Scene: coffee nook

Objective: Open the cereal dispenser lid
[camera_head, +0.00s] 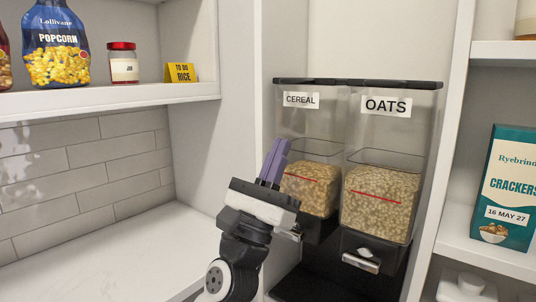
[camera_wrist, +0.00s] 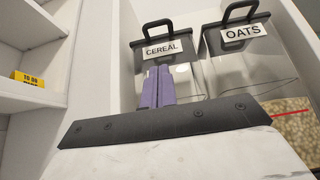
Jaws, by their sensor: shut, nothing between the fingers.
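The cereal dispenser (camera_head: 309,125) stands in a white cupboard niche, left of the oats dispenser. It is a clear bin with grain up to about a red line and a "CEREAL" label. Its black lid (camera_head: 311,80) lies flat on top, and in the wrist view the lid (camera_wrist: 165,39) shows a black loop handle (camera_wrist: 157,26). My gripper (camera_head: 276,149) has purple fingers, shut and empty, pointing up in front of the left side of the cereal bin, below the lid. In the wrist view the fingers (camera_wrist: 157,75) sit below the label. The gripper hides part of the bin's lower left.
The oats dispenser (camera_head: 388,140) stands close on the right with its own black lid and a spout (camera_head: 361,259). A shelf at left holds a popcorn bag (camera_head: 56,45), a red-capped jar (camera_head: 123,64) and a yellow card (camera_head: 180,73). A crackers box (camera_head: 508,190) stands at right.

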